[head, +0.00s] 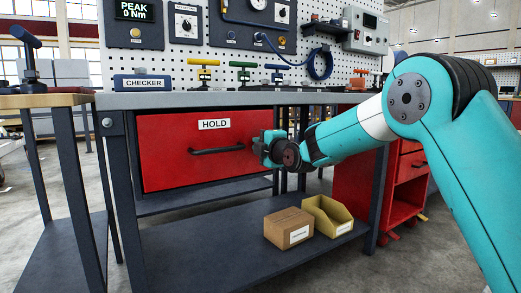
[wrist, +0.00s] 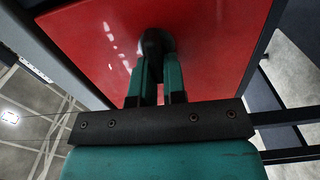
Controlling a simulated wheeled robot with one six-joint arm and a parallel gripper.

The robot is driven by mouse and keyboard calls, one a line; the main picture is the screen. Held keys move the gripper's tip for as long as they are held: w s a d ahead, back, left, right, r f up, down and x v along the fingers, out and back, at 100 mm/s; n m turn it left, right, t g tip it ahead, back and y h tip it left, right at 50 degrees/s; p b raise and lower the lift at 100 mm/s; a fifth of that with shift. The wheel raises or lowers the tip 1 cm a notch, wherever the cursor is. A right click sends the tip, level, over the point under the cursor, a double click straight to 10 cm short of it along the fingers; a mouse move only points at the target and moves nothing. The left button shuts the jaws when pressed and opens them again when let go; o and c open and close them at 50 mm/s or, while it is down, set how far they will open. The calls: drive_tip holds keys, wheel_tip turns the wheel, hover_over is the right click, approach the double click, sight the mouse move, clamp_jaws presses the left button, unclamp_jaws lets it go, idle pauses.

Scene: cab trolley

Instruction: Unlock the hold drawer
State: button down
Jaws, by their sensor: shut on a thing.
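The red hold drawer (head: 165,165) sits under the bench top, with a white HOLD label (head: 214,124) and a dark bar handle (head: 217,150) on its front. It looks closed. My gripper (head: 262,147) is at the right end of the drawer front, to the right of the handle. In the wrist view my gripper (wrist: 157,66) has its two teal fingers close together, shut on a dark rounded knob (wrist: 153,38) against the red front (wrist: 215,45). The knob looks like the drawer's lock; the fingers hide most of it, so its turn cannot be told.
A cardboard box (head: 288,228) and a yellow bin (head: 328,217) stand on the lower shelf (head: 215,255). A red cabinet (head: 405,185) stands right, partly behind my arm. Several T-handled tools and a CHECKER box (head: 142,83) are on the bench top (head: 225,99).

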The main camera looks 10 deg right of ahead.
drive_tip(key=shift+n, duration=0.3)
drive_tip(key=c, duration=1.2)
unclamp_jaws()
drive_tip(key=p+v, duration=0.1)
drive_tip(key=v, duration=1.6)
drive_tip(key=shift+s+p, duration=0.15)
drive_tip(key=shift+p, duration=0.15)
